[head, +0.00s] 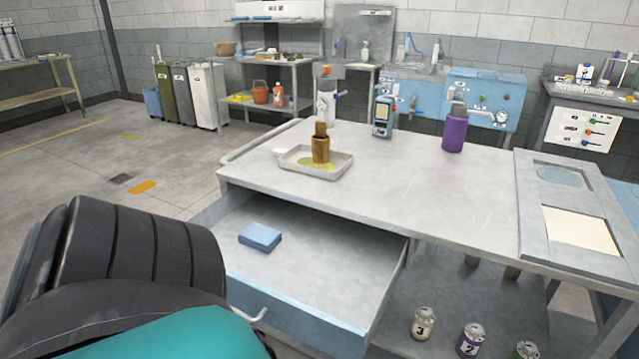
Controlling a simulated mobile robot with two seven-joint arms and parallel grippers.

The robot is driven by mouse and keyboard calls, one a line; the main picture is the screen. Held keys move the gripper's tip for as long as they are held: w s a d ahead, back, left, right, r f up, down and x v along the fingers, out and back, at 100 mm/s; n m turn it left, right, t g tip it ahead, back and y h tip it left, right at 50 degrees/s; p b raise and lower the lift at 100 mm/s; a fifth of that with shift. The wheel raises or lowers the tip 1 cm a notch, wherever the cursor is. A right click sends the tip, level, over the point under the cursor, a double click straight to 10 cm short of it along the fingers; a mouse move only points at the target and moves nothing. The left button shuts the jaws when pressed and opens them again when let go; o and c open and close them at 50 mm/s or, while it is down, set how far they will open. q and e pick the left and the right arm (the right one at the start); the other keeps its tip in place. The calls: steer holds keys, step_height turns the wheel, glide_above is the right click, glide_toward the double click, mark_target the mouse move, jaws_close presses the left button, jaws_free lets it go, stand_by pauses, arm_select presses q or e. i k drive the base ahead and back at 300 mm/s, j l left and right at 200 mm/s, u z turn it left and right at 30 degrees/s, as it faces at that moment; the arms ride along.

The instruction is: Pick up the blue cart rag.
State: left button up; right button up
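The blue cart rag (260,237) is a small folded blue block. It lies flat in the pulled-out drawer (325,268) of the grey cart, toward the drawer's left side. Nothing covers it. A dark, ribbed part of my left arm with a teal section fills the lower left of the head view and hides the drawer's front left corner. My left gripper is not visible. My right gripper is not visible either.
The cart top (410,190) holds a metal tray (333,172) with a brown cylinder, a white bottle (326,107), a handheld meter (383,117) and a purple container (454,133). Numbered cans (424,323) stand on the lower shelf. The drawer is otherwise empty.

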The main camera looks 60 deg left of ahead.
mark_target(261, 238)
steer(key=k+j+z, duration=0.3)
steer(key=k+z, duration=0.2)
steer(key=z, duration=0.15)
steer(key=k+u, duration=0.1)
steer(key=u, duration=0.4)
steer(key=j+u, duration=0.1)
steer(key=u, duration=0.4)
steer(key=k+j+u, duration=0.1)
steer(key=u, duration=0.4)
